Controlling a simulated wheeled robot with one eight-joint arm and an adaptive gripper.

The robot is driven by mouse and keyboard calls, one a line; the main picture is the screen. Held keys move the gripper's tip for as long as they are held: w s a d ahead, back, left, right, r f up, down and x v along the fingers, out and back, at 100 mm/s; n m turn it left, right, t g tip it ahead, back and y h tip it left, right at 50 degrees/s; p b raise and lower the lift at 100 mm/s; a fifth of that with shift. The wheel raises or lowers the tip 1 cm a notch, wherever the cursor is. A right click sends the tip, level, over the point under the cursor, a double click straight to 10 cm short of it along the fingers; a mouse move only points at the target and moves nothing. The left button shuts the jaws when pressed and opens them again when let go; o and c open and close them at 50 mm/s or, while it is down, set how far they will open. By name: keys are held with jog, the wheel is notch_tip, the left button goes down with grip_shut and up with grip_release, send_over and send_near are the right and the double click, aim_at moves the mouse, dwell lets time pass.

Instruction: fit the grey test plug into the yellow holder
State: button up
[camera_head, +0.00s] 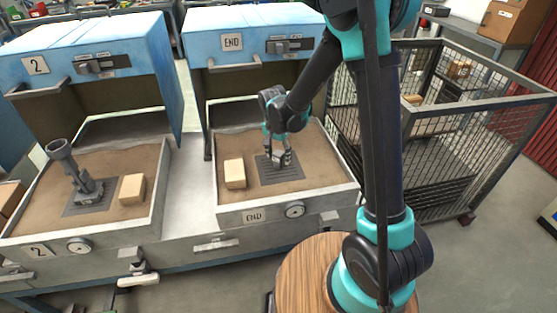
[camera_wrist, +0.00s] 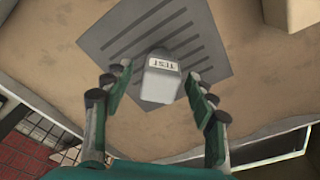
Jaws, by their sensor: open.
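The grey test plug (camera_wrist: 160,84), with a white TEST label, shows in the wrist view at the ribbed dark plate (camera_wrist: 110,35) in the END tray. My gripper (camera_wrist: 157,74) is open, with one finger on each side of the plug in the picture. I see a gap on both sides and cannot tell how far the fingertips are above the plate. In the head view my gripper (camera_head: 280,160) is low over the plate (camera_head: 268,174) and largely hides the plug. I cannot make out a yellow holder in either view.
A tan block (camera_head: 235,173) lies left of the plate in the END tray (camera_head: 290,214), under a raised blue hood (camera_head: 250,22). Tray 2 (camera_head: 110,220) holds a dark grey tube-like fitting (camera_head: 75,170) and another tan block (camera_head: 132,189). A wire cage (camera_head: 470,130) stands to the right.

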jog(key=shift+f, duration=0.5)
grip_shut()
